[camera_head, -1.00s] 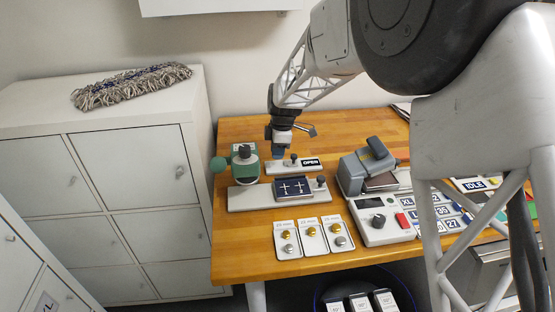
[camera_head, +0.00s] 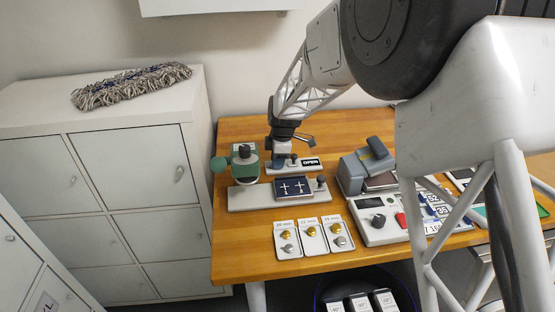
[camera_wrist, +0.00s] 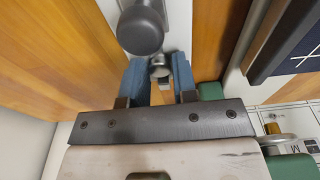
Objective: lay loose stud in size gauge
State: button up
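My gripper (camera_head: 281,163) points down behind the blue pad, over the left end of the light plate (camera_head: 304,169) with the OPEN sign. In the wrist view its two blue fingers (camera_wrist: 161,72) stand close together. A small silver stud (camera_wrist: 160,68) sits between their tips and appears pinched by them. In the head view the stud is hidden by the fingers. The plate's dark grey knob (camera_wrist: 142,30) is just beyond the fingertips. I cannot tell for sure which fixture is the size gauge; the plate with the OPEN sign may be it.
A green press (camera_head: 244,160) stands close on the left. A blue pad with two crosses (camera_head: 294,189) lies on a long grey base in front. Stud cards (camera_head: 312,236) lie nearer the front edge. A grey machine (camera_head: 366,166) stands right. Bare wood (camera_head: 240,240) shows front left.

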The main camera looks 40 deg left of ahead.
jog(key=o, duration=0.3)
jog(key=shift+r, duration=0.15)
notch_tip(320, 180, up, 12)
jog(key=w+d, duration=0.1)
dwell(0.7)
dwell(0.3)
dwell(0.5)
